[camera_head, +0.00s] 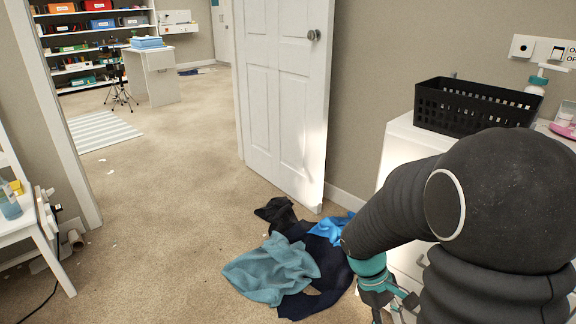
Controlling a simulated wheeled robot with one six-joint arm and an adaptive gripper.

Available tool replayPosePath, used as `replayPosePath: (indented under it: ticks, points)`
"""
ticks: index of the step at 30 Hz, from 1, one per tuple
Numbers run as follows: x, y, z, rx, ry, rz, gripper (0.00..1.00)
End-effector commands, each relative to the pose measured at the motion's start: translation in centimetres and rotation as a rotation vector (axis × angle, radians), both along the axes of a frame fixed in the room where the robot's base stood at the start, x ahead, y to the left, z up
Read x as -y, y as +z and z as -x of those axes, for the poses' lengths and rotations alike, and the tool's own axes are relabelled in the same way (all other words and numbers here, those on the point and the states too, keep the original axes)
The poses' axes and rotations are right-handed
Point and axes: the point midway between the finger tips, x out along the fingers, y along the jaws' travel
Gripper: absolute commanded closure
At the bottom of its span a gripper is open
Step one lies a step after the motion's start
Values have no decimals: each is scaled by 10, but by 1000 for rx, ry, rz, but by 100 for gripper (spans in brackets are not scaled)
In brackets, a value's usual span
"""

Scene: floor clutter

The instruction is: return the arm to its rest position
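My arm fills the lower right of the head view, a dark, jointed arm bent towards the left and down. My gripper (392,295) hangs below its end, teal and grey, in front of the white cabinet. Its fingers are partly hidden by the arm and cut off by the bottom edge, so I cannot tell whether it is open or shut. I see nothing held in the part that shows.
A heap of clothes lies left of my gripper, with a teal cloth (270,270). A white cabinet (400,142) with a black basket (470,108) stands behind my arm. An open white door (285,95) stands at centre. A white table (22,222) stands left. Carpet between is mostly clear.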

Motion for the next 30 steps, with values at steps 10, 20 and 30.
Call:
replayPosePath:
  ticks: [10, 20, 30]
  points:
    - [-41, 64, 25, 360, -380, -156, 63]
    - [-66, 122, 53, 613, -530, -328, 63]
    - [-69, 175, 81, 831, -524, -415, 63]
